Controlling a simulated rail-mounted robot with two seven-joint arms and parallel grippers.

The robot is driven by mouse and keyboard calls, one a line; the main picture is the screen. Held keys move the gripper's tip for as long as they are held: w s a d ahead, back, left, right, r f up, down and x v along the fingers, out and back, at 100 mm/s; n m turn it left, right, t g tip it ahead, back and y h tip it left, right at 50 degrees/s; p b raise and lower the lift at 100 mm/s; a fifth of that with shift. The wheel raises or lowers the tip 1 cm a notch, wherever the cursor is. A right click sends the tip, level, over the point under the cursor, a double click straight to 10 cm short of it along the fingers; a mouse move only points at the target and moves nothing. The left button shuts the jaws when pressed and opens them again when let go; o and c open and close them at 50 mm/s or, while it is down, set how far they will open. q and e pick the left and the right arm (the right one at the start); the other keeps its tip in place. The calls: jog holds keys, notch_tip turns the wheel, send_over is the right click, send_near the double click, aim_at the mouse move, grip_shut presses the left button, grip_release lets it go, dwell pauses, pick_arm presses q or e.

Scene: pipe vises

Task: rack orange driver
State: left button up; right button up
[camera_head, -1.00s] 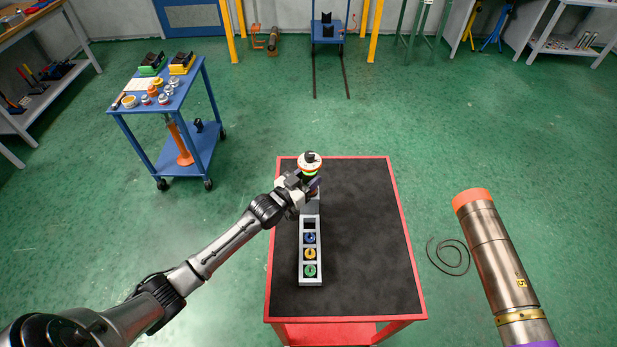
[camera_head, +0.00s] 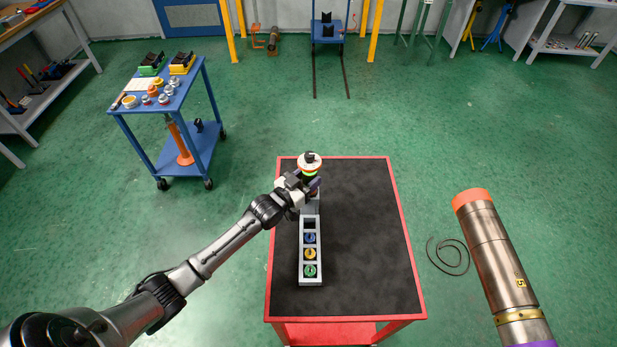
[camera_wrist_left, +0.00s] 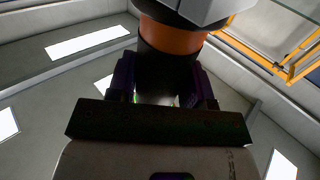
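The orange driver (camera_head: 309,159) stands upright in my left gripper (camera_head: 309,184), above the far end of the grey rack (camera_head: 302,262) on the red table. It has a pale top with an orange rim and a green band below. In the left wrist view its dark shaft and orange band (camera_wrist_left: 170,38) sit between the purple fingers of my left gripper (camera_wrist_left: 165,82), which look closed on it. The near slots of the rack hold a blue, a yellow and a green piece; the slot behind them looks empty. The driver's lower end is hidden. My right gripper is out of view.
The red table (camera_head: 397,205) has a bare black top right of the rack. A blue cart (camera_head: 205,95) with small parts stands at the back left. A large metal pipe (camera_head: 497,257) stands at the right, near a cable loop (camera_head: 448,256) on the floor.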

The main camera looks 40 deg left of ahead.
pick_arm(q)
jog(key=o, duration=0.5)
jog(key=shift+c, duration=0.2)
jog(key=shift+f, duration=0.1)
jog(key=s, duration=0.9)
jog(key=s+a, duration=0.1)
jog(key=s, duration=0.3)
jog(key=shift+s+p, duration=0.4)
